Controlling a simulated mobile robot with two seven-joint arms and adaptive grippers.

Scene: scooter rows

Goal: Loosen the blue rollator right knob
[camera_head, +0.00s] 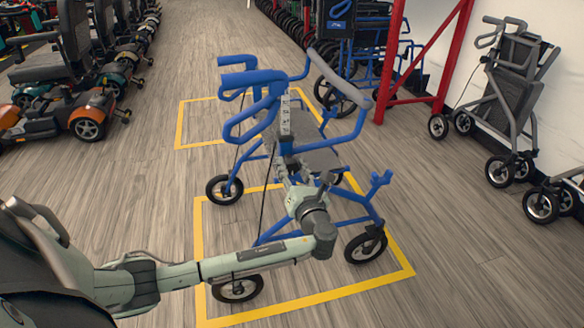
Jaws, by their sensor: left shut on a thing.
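The blue rollator (262,118) stands upright on the floor, with blue handles, a grey seat and backrest bar, and black wheels. A pale metal upright with a row of holes (286,122) runs below one handle. My left arm comes in from the left and bends up in front of the rollator. My left gripper (287,158) is at the foot of that upright, shut on what appears to be the right knob. The knob itself is hidden by the gripper. My right gripper is not in view.
Yellow tape rectangles (330,296) mark the floor around and behind the rollator. Mobility scooters (70,112) stand at the left. A red frame post (386,62), a blue wheelchair (352,62) and a folded grey rollator (515,88) are at the right. The floor between is clear.

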